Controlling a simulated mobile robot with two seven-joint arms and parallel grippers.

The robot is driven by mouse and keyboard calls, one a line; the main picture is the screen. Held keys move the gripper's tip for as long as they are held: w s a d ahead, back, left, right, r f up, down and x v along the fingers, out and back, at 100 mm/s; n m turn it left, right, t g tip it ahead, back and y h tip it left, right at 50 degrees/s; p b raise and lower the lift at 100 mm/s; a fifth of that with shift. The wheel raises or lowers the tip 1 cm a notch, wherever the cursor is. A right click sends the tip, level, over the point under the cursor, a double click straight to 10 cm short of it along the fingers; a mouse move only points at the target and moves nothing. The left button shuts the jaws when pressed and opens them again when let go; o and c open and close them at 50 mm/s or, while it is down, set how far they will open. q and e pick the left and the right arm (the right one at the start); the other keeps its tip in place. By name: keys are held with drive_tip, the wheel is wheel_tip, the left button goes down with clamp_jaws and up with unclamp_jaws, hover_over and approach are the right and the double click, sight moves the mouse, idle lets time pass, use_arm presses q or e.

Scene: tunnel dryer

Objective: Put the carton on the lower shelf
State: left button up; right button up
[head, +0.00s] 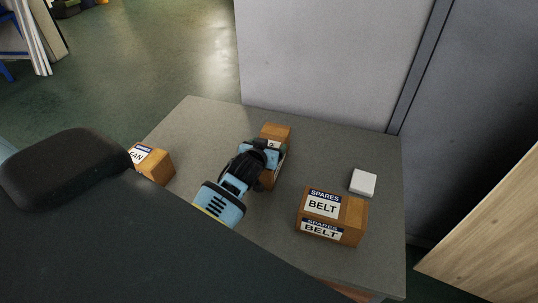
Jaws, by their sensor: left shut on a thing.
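My left gripper (265,150) reaches over the grey table and is shut on a brown carton (277,132). The gripper and wrist cover much of that carton, so its label is mostly hidden. It is over the middle of the table top; I cannot tell whether it touches the surface. A second brown carton marked "SPARES BELT" (346,215) stands to the right. A third carton, its label ending in "AN" (158,167), is at the table's left edge, partly hidden by my body. No lower shelf is clearly visible. My right gripper is out of view.
The grey table (200,125) has free room at its back left and back right. A small white block (363,182) lies behind the BELT carton. A pale panel wall (320,60) stands behind the table. A wooden panel (495,225) is at the right.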

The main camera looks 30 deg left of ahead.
use_arm(q)
drive_tip(key=shift+w+r, duration=0.15)
drive_tip(key=shift+r, duration=0.25)
